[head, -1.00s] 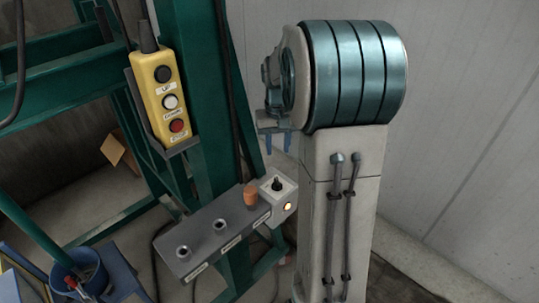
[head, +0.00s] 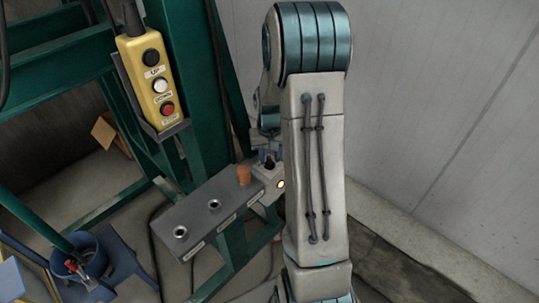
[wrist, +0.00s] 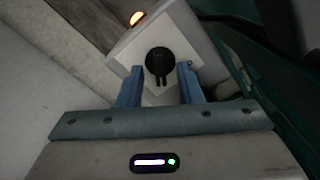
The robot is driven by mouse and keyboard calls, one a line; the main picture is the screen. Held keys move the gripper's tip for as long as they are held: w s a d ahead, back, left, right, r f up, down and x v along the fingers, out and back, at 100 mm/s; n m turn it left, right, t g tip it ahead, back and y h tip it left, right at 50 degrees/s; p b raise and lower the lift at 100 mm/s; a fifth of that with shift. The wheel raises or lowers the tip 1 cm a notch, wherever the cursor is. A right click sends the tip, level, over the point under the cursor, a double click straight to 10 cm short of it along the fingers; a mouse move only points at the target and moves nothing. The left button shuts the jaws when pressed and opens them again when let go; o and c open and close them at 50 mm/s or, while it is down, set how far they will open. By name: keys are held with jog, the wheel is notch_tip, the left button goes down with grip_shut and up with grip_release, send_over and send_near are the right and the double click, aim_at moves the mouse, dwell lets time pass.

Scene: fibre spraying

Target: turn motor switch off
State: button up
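The motor switch is a black rotary knob (wrist: 159,62) on a pale box (wrist: 190,38). A lit orange lamp (wrist: 137,18) is on the box's side. In the head view the box (head: 268,185) sits at the right end of a grey shelf, its lamp (head: 281,184) glowing, partly hidden by my arm. My gripper (wrist: 158,84) has its two blue fingers apart, one on each side of the knob in the wrist view. I cannot tell whether they touch it. In the head view my gripper (head: 268,158) is just above the knob.
The grey shelf (head: 200,212) has two round holes and an orange plug (head: 244,175). A yellow button pendant (head: 152,80) hangs on the green frame (head: 196,85). A blue bucket (head: 82,262) stands lower left. A pale wall (head: 440,100) is on the right.

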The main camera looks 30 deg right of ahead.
jog(key=shift+f, duration=0.1)
grip_shut()
jog(key=shift+n, duration=0.3)
jog(key=shift+n+b, duration=0.55)
jog(key=shift+n, duration=0.65)
jog(key=n, duration=0.3)
jog(key=shift+a+n, duration=0.1)
jog(key=shift+n, duration=0.3)
jog(key=n, duration=0.3)
jog(key=shift+a+n, duration=0.1)
jog(key=shift+n, duration=1.9)
